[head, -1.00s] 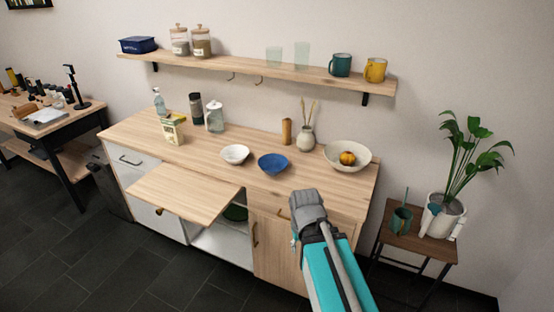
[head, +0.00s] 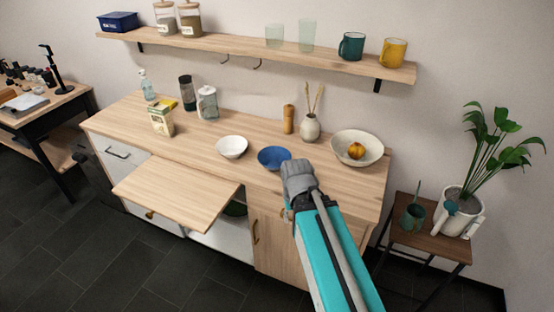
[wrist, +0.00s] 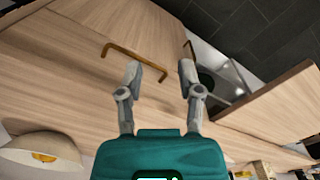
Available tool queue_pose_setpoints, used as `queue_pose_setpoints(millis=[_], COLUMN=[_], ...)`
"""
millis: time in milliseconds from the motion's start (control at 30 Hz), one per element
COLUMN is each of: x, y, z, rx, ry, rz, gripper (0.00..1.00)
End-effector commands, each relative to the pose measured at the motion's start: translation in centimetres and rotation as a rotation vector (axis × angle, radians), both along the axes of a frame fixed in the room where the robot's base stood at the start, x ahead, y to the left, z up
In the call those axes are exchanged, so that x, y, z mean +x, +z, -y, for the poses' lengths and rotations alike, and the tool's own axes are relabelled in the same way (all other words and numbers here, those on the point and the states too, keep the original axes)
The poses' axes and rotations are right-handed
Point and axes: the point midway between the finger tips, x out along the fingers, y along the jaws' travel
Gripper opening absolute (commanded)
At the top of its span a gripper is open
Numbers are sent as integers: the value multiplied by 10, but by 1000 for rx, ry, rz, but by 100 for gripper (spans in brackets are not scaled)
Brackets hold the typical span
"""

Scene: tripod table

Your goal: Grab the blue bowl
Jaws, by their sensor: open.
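The blue bowl (head: 270,158) sits on the wooden countertop (head: 205,135) near its front edge, upright and apparently empty. The grey end of my arm stands just right of it in the head view and slightly overlaps its right side. My gripper (wrist: 161,72) is open in the wrist view, its two grey fingers apart with nothing between them. Past the fingers are a wooden front with a bronze handle (wrist: 135,60) and dark floor. I cannot make out the blue bowl in the wrist view.
A white bowl (head: 232,147) stands left of the blue one. A large cream bowl (head: 375,150) holding a yellow-orange fruit, a vase (head: 310,128) and a wooden mill (head: 288,119) stand behind and right. A wooden board (head: 175,195) juts from the cabinet front at left.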

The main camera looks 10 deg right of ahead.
Motion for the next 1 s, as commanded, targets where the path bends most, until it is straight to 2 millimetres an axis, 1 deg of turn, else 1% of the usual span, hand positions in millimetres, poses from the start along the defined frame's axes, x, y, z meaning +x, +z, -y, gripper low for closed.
queue_pose_setpoints(millis=[367, 533, 567, 667, 767, 867, 1000], x=[1, 12, 16, 30, 50, 74, 110], y=[-1, -6, -8, -14, -20, -24, -24], z=[0, 0, -4, -6, -6, -9, -18], rx=[-5, -54, -71, -143, -242, -362, -545], ry=[6, 59, 81, 159, 261, 381, 557], rz=[-1, -8, -11, -23, -45, -75, -136], gripper=[47, 47, 47, 47, 47, 47, 47])
